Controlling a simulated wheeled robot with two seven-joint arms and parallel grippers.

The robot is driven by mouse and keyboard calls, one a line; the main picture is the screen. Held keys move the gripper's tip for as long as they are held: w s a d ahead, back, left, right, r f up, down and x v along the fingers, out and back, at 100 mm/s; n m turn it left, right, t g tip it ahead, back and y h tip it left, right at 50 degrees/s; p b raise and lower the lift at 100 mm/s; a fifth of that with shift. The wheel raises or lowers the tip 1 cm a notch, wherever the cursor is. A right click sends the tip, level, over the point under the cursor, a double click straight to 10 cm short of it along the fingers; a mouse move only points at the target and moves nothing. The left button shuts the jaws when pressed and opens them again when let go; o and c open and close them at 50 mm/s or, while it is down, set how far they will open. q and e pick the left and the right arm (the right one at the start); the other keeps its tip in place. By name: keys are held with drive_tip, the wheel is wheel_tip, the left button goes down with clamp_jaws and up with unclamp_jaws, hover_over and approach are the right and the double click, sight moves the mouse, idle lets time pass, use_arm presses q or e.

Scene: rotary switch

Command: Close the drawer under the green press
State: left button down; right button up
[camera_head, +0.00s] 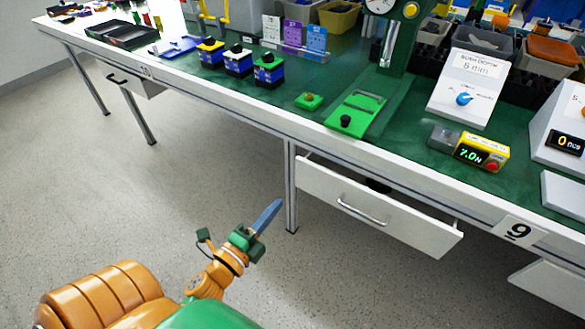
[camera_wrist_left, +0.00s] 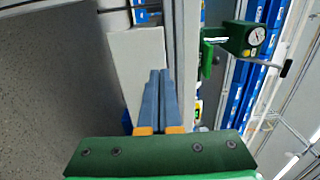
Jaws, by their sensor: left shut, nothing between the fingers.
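The green press (camera_head: 398,45) stands on the workbench, with its flat green base in front of it. Below it, a white drawer (camera_head: 330,190) with a metal bar handle (camera_head: 362,212) is pulled out from under the bench edge. My left gripper (camera_head: 279,203) is in front of the bench, left of the drawer front in the picture and apart from it. Its blue-grey fingers are together and empty. In the left wrist view, the shut fingers (camera_wrist_left: 159,72) point toward a pale panel, with the press (camera_wrist_left: 243,38) at upper right. My right gripper is not in view.
A bench leg (camera_head: 291,185) stands just left of the open drawer. Another drawer (camera_head: 130,80) sits farther left under the bench. The floor in front of the bench is clear.

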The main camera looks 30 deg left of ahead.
sight(309, 167)
use_arm(q)
drive_tip(key=w, duration=1.2)
drive_tip(key=shift+w+d, duration=0.15)
drive_tip(key=shift+d, duration=0.15)
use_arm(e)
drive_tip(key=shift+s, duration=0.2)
